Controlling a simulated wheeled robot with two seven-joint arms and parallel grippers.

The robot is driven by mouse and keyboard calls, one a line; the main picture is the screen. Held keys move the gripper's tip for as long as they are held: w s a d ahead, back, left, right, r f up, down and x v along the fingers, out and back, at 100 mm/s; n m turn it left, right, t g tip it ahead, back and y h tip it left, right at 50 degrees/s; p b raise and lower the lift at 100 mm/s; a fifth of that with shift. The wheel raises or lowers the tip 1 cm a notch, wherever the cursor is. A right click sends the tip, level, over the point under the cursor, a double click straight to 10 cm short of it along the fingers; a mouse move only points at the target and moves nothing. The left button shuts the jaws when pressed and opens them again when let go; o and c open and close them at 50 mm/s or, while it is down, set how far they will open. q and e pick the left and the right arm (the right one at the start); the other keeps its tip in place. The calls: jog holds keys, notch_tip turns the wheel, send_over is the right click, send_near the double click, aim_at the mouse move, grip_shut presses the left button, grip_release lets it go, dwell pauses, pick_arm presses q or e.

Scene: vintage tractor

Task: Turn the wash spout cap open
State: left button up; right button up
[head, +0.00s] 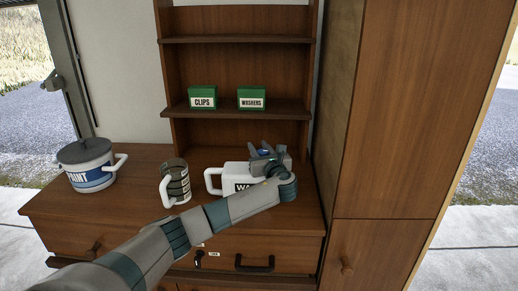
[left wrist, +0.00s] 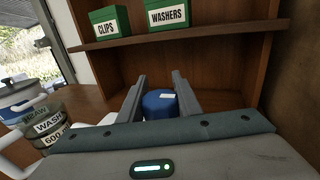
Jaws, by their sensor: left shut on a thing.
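The white wash jug (head: 234,178), with a side handle and a label partly hidden by my arm, stands on the wooden counter. Its blue spout cap (left wrist: 160,105) sits between the fingers of my left gripper (head: 265,153) in the left wrist view. The left gripper is over the right part of the jug and is shut on the cap, one finger on each side. A pale mark shows on the cap's top. In the head view the gripper hides most of the cap. My right gripper is not in view.
A measuring jug (head: 176,182) stands left of the wash jug, and a lidded paint pot (head: 86,165) further left. Green boxes of clips (head: 203,98) and washers (head: 252,98) sit on the shelf behind. A tall cabinet (head: 420,110) closes off the right.

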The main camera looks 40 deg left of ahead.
pick_arm(q)
jog(key=o, duration=1)
jog(key=shift+o, duration=0.2)
jog(key=shift+s+d+f, duration=0.1)
jog(key=shift+s+d, duration=0.15)
jog(key=shift+d, duration=0.1)
jog(key=b+v, duration=0.6)
jog(key=v, duration=1)
jog(key=shift+s+d+b, duration=0.15)
jog(key=shift+d+b, duration=0.1)
jog(key=shift+b, duration=0.15)
